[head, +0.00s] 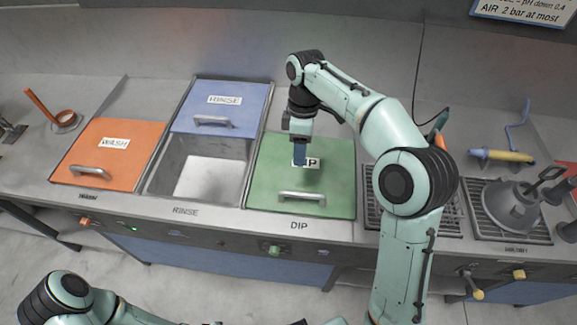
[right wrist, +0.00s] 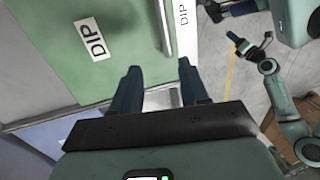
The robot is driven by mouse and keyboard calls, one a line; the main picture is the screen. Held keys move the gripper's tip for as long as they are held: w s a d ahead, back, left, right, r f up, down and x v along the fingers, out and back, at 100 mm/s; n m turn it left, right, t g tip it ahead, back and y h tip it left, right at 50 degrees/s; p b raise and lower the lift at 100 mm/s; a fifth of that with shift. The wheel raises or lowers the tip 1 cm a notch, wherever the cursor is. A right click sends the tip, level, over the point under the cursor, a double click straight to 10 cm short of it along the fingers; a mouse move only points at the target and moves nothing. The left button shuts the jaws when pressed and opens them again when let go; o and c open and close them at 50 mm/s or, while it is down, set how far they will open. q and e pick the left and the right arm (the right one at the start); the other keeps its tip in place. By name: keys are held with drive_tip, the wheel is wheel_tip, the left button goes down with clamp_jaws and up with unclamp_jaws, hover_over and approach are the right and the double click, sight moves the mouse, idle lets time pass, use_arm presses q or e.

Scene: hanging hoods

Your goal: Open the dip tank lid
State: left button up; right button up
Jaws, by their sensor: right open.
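The dip tank lid (head: 330,160) is a green square panel, lying shut over its tank, with a DIP label and a silver bar handle (head: 302,196) near its front edge. My right gripper (head: 299,158) points down above the lid, behind the handle, beside the label. In the right wrist view its two dark blue fingers (right wrist: 160,88) are apart with nothing between them. That view also shows the green lid (right wrist: 125,30) and the handle (right wrist: 165,25) beyond the fingertips. My left gripper (right wrist: 241,45) appears small there; its jaws are too small to read.
Left of the dip tank, the rinse tank (head: 160,172) is uncovered, its blue lid (head: 232,100) lying behind it. An orange wash lid (head: 125,150) is shut. To the right are grates (head: 370,222), a yellow-handled tool (head: 500,155) and a grey vessel (head: 508,205).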

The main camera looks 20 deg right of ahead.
sight(300, 193)
drive_tip(key=b+x, duration=0.1)
drive_tip(key=x, duration=0.2)
drive_tip(key=s+b+x, duration=0.1)
drive_tip(key=x, duration=0.7)
drive_tip(key=shift+s+f+b, duration=0.1)
drive_tip(key=shift+s+b, duration=0.2)
drive_tip(key=shift+b, duration=0.1)
use_arm(q)
drive_tip(key=shift+s+f, duration=1.75)
drive_tip(key=shift+f, duration=0.15)
use_arm(e)
drive_tip(key=shift+a+f, duration=0.1)
drive_tip(key=shift+f, duration=0.6)
clamp_jaws()
